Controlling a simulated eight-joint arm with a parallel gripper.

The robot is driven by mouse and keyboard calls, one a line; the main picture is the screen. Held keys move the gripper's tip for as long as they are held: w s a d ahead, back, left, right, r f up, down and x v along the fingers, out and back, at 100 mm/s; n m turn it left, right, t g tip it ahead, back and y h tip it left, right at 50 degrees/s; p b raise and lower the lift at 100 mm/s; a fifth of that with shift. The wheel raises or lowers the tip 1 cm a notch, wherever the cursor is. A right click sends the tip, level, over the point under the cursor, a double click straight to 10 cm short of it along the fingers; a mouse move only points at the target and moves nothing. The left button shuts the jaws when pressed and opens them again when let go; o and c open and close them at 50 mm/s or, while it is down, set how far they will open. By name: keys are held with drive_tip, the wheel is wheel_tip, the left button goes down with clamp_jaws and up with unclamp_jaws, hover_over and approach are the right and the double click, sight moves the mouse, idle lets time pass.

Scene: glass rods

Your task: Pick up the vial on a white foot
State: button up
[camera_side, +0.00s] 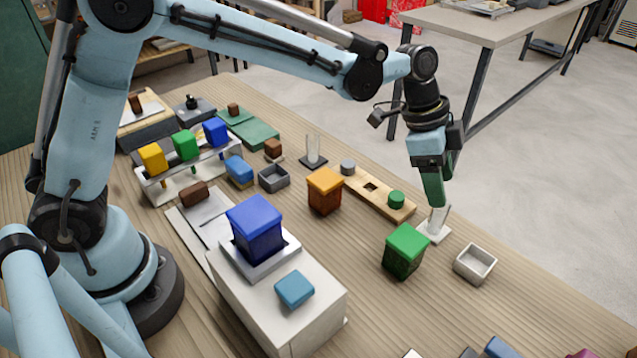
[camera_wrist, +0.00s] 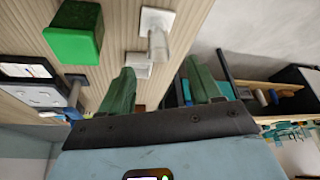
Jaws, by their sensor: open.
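The vial (camera_side: 440,215) is a clear glass tube standing upright on a white square foot (camera_side: 432,236), near the table's right edge in the side view. In the wrist view the vial (camera_wrist: 158,46) and its white foot (camera_wrist: 158,18) lie ahead of the fingertips, between their lines. My gripper (camera_side: 440,198) has green fingers pointing down, just above or beside the top of the vial; the side view does not settle which. In the wrist view my gripper (camera_wrist: 160,68) is open, with nothing seen held between the fingers.
A green block (camera_side: 405,250) and a small grey open tray (camera_side: 475,264) stand close to the vial. A wooden strip with a green cylinder (camera_side: 396,199) lies behind-left. A second clear vial (camera_side: 313,148) stands on a dark foot farther back. An orange block (camera_side: 325,190) is left.

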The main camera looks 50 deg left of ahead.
sight(443, 216)
drive_tip(key=shift+x, duration=4.2)
drive_tip(key=shift+s+a+f, duration=0.1)
drive_tip(key=shift+a, duration=0.1)
drive_tip(key=c, duration=1.1)
drive_tip(key=shift+c, duration=0.2)
